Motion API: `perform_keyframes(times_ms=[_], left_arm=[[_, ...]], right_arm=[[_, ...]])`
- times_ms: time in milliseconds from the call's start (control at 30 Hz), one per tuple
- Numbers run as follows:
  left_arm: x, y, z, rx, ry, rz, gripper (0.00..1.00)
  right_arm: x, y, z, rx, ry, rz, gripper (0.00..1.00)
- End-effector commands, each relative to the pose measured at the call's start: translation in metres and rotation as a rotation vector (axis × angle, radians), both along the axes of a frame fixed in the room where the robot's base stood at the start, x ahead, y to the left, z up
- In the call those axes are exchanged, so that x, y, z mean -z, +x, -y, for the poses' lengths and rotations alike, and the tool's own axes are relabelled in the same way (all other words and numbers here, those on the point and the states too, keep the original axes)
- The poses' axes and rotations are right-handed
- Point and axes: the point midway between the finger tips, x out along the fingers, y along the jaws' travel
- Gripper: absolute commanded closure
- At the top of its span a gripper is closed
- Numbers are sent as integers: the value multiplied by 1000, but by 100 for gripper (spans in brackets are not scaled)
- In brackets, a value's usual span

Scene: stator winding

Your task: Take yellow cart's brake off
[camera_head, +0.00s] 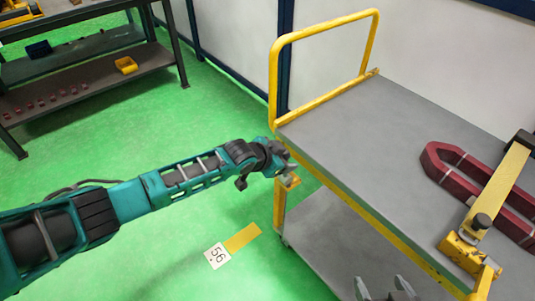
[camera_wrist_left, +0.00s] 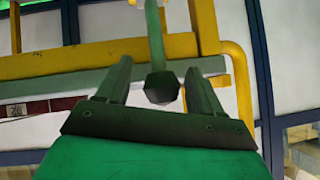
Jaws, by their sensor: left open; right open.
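The yellow cart has a grey top (camera_head: 345,130), a lower shelf (camera_head: 330,235) and a tall yellow push handle (camera_head: 320,35). My left gripper (camera_head: 287,168) is at the cart's near-left corner post, below the top. In the left wrist view its two fingers (camera_wrist_left: 158,66) are open. A green lever with a dark knob (camera_wrist_left: 162,88), apparently the brake lever, hangs between them, with gaps visible on both sides. The lever is hidden or too small to make out in the head view. My right gripper (camera_head: 382,287) is open and empty at the bottom edge, beside the cart.
A dark red U-shaped stator part (camera_head: 440,165) and a yellow clamp bar (camera_head: 495,185) lie on the cart top. A floor marker with "56" (camera_head: 217,255) lies left of the cart. A dark shelf table (camera_head: 90,75) stands at the back left. The green floor between is clear.

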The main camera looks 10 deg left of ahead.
Motion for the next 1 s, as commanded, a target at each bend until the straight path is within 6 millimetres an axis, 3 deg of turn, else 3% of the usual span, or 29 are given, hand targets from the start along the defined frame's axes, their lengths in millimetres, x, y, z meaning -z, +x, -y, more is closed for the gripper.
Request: perform_keyframes(times_ms=[533,1000], left_arm=[[-57,-62,-34,2,1,-2,34],[-68,-74,-40,1,1,-1,34]], right_arm=[[-24,0,0,-1,-1,0,16],[-26,0,0,-1,-1,-1,16]])
